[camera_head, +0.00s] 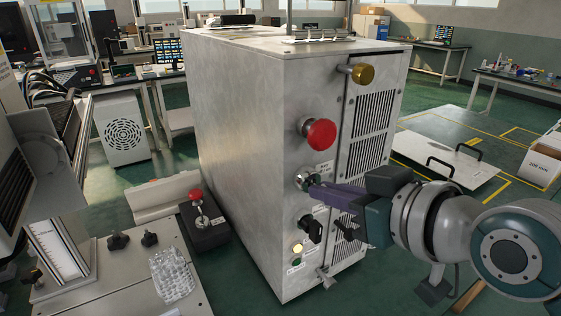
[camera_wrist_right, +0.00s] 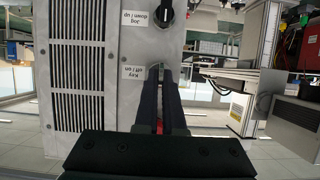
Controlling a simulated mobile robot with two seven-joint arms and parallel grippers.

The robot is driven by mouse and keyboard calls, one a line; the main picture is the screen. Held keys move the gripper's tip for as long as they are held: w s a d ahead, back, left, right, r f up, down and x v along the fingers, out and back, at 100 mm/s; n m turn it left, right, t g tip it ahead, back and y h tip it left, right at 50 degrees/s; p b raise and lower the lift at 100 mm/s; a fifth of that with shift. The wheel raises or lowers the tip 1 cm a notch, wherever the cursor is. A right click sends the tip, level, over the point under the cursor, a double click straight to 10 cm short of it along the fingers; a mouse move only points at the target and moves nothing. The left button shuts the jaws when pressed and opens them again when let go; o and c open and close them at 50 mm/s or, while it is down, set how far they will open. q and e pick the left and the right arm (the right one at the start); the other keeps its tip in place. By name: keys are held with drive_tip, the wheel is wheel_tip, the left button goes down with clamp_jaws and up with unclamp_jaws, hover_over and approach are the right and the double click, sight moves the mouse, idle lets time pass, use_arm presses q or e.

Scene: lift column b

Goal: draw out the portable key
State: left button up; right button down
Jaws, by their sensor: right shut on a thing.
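A grey metal cabinet (camera_head: 235,140) stands in the middle of the head view. Its narrow front has a round metal key switch (camera_head: 302,177) under the red mushroom button (camera_head: 319,133). My right gripper (camera_head: 318,188) reaches in from the right, its fingertips at this switch. It is shut on the portable key, which the fingers mostly hide. I cannot tell how deep the key sits. In the right wrist view the two dark fingers (camera_wrist_right: 160,78) meet the panel beside the "key off / on" label (camera_wrist_right: 131,73). My left gripper is not in view.
A black jog knob (camera_head: 311,228) sits just below the fingers, with small lamps (camera_head: 297,248) lower down. A brass knob (camera_head: 363,74) sticks out above. A black box with a red-topped lever (camera_head: 203,222) stands left of the cabinet. The floor to the right has a handled panel (camera_head: 450,160).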

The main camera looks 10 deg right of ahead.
drive_tip(key=shift+s+d, duration=0.15)
drive_tip(key=shift+s, duration=0.2)
drive_tip(key=shift+s+p, duration=0.1)
drive_tip(key=shift+p, duration=0.2)
drive_tip(key=shift+s+d+f+p, duration=0.1)
drive_tip(key=shift+s+d+p, duration=0.3)
drive_tip(key=shift+s, duration=0.5)
drive_tip(key=shift+s+d+f+p, duration=0.1)
drive_tip(key=shift+s+d+p, duration=0.25)
drive_tip(key=shift+s, duration=0.6)
drive_tip(key=shift+s+d+p, duration=0.25)
drive_tip(key=shift+s+p, duration=0.2)
drive_tip(key=shift+s, duration=0.45)
